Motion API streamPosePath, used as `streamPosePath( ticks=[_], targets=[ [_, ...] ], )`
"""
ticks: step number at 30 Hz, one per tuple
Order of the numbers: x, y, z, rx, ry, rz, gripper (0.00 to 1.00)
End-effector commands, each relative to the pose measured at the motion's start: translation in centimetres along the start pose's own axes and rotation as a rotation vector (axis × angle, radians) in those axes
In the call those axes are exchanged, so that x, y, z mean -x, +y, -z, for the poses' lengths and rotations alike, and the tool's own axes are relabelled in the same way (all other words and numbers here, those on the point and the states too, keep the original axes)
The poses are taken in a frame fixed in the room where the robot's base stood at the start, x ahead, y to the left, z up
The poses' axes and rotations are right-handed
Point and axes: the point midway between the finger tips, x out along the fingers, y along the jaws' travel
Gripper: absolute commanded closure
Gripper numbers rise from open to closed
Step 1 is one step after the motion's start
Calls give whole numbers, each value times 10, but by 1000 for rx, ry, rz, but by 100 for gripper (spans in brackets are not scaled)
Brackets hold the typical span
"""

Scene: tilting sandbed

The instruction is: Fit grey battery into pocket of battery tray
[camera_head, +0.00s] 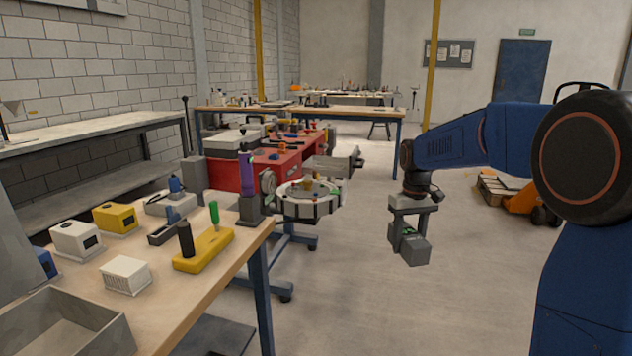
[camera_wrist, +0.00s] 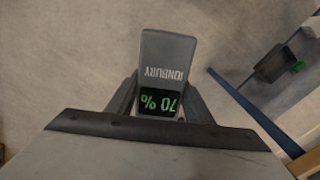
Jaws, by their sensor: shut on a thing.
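My gripper (camera_head: 408,236) is shut on the grey battery (camera_head: 415,253) and holds it in the air above the floor, right of the workbench. In the wrist view the battery (camera_wrist: 168,55) sits between the fingers (camera_wrist: 160,92). Its label and green "70 %" display appear upside down. I cannot surely pick out the battery tray. A dark tray-like holder (camera_head: 163,234) with a blue piece stands on the bench. A dark box with a green piece (camera_wrist: 274,64) shows at the right of the wrist view; whether it is the tray is unclear.
The wooden workbench (camera_head: 160,308) carries a yellow block (camera_head: 204,250) with black and green upright pieces, a white box (camera_head: 125,274), a yellow box (camera_head: 115,217) and an open grey bin (camera_head: 60,335). A round fixture (camera_head: 307,200) stands beyond. Floor around my gripper is clear.

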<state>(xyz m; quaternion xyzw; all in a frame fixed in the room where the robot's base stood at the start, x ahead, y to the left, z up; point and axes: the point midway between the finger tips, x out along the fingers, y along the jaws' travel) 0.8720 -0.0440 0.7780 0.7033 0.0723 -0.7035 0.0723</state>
Motion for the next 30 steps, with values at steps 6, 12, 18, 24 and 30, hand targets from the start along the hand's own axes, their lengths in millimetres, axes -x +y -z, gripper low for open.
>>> streamPosePath(
  ticks=[6, 12, 18, 24, 30],
  targets=[
    [-79, 9, 27, -34, -4, 1, 100],
    [-150, 16, 44, -65, -4, 1, 100],
    [-220, 22, 52, -95, -4, 1, 100],
    [-290, 26, 52, -125, -4, 1, 100],
    [-357, 29, 46, -154, -4, 1, 100]
  ],
)
